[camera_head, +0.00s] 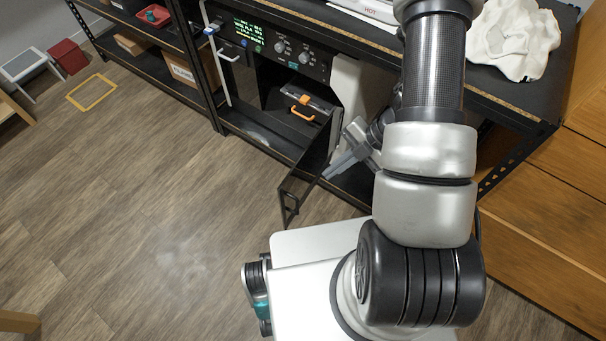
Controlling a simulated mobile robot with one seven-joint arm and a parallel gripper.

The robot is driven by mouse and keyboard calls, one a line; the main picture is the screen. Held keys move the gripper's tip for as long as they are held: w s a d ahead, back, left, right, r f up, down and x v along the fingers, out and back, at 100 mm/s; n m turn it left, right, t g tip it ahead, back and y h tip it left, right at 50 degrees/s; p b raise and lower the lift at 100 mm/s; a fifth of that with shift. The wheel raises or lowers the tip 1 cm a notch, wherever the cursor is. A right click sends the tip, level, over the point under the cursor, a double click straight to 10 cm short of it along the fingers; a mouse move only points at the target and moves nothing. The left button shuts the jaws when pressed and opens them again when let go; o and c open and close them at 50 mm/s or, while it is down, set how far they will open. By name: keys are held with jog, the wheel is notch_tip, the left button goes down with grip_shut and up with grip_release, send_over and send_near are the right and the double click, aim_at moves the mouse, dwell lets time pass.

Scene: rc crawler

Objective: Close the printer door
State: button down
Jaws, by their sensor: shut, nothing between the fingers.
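The printer (275,50) stands on the lower shelf of the black rack, with a green-lit display and knobs across its top front. Its dark door (308,168) stands open, swung out from the printer's right side towards me and past the shelf edge. An orange-handled part (303,103) shows inside the open front. My gripper (327,175) is shut and empty, on the right side of the door panel and close to it. I cannot tell whether the fingertips touch the door. My arm hides part of the rack to the right.
A white cloth-like item (515,38) lies on the rack's top. Wooden drawers (545,190) stand at the right. Another shelf (165,70) with boxes is at the left. A yellow floor frame (92,92) and a red box (68,56) lie farther left.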

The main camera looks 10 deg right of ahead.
jog(key=b, duration=0.3)
send_near(286, 189)
notch_tip(286, 189, down, 4)
jog(key=s, duration=0.3)
jog(key=shift+w+a+r+b, duration=0.15)
jog(key=shift+w+a+b, duration=0.3)
jog(key=shift+w+a, duration=0.95)
jog(key=shift+w, duration=0.15)
